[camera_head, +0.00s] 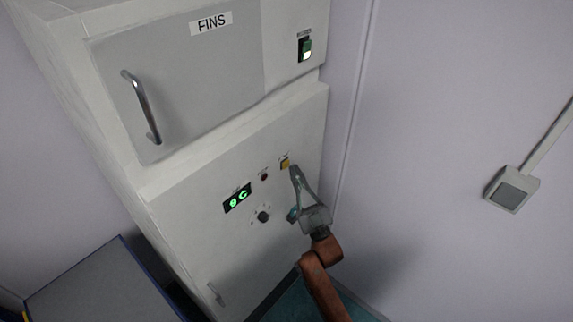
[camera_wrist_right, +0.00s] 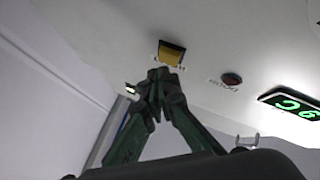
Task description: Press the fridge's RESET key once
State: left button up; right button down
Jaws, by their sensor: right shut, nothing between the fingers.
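The fridge is a tall white cabinet (camera_head: 230,240) with a control panel on its front. A square yellow key (camera_head: 285,163) sits at the panel's upper right; the key also shows in the right wrist view (camera_wrist_right: 172,52). Its label is too small to read. My right gripper (camera_head: 294,170) is shut and empty, its fingertips pointing up at the panel just below the yellow key. In the right wrist view the closed fingertips (camera_wrist_right: 163,74) lie just under the key and overlap its label; I cannot tell whether they touch the panel. My left gripper is not in view.
Left of the key are a small red round button or lamp (camera_head: 265,176), a green lit display (camera_head: 237,198) and a black knob (camera_head: 263,217). Above is a door marked FINS (camera_head: 180,85) with a green rocker switch (camera_head: 305,49). A wall (camera_head: 430,120) stands right.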

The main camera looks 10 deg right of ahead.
jog(key=shift+s+d, duration=0.1)
jog(key=s+d, duration=0.1)
jog(key=s, duration=0.1)
jog(key=s+d+p, duration=0.1)
jog(key=s+d, duration=0.1)
dwell(0.7)
dwell(0.6)
